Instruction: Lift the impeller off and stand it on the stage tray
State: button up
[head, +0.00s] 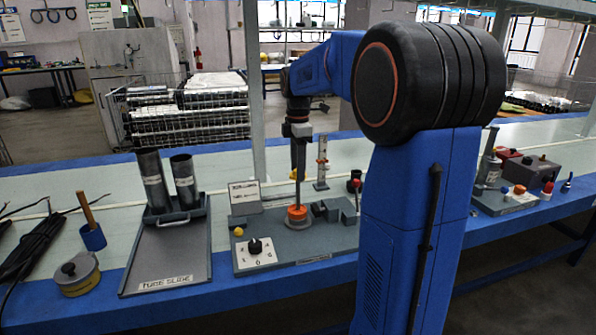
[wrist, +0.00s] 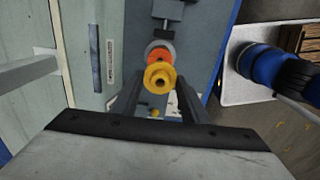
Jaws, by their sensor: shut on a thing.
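In the wrist view, a yellow round part (wrist: 160,77) with a dark central hole, which I take for the impeller, sits between the fingers of my gripper (wrist: 159,88). The gripper is shut on it. An orange round part (wrist: 159,54) shows just beyond it, over a grey ring. In the head view, my gripper (head: 299,178) points straight down over the orange part (head: 297,216) on a grey base plate (head: 320,242). The yellow part is not clear there, and I cannot tell whether it touches the orange part. I cannot surely tell which tray is the stage tray.
Left of the plate is a labelled grey tray (head: 160,265) with two metal cylinders (head: 168,180) at its back. Another tray (head: 500,206) with parts stands at right.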

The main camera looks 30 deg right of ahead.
jog(key=shift+r, duration=1.95)
jog(key=shift+s, duration=0.1)
